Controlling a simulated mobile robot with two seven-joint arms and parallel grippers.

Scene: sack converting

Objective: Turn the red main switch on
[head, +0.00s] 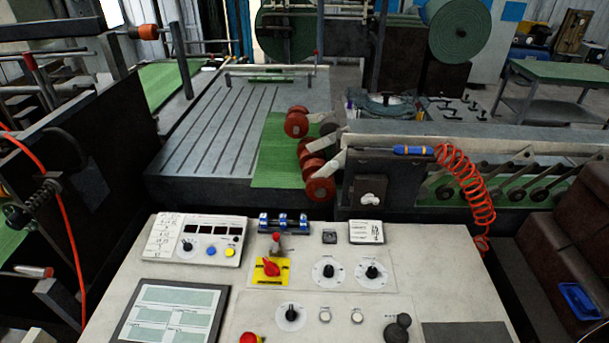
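The red main switch (270,267) is a red rotary handle on a yellow plate, on the light control panel (450,260) in the lower middle of the head view. Its handle looks slanted; I cannot tell from this whether it is on or off. A small red-topped lever (277,243) stands just behind it. Neither of my grippers shows in this view.
Black knobs on white dials (328,271) sit right of the switch. A red button (249,338) is at the front edge, and a screen (173,312) lies to the left. A coiled orange hose (465,185) hangs behind the panel. Green sack material and rollers lie beyond.

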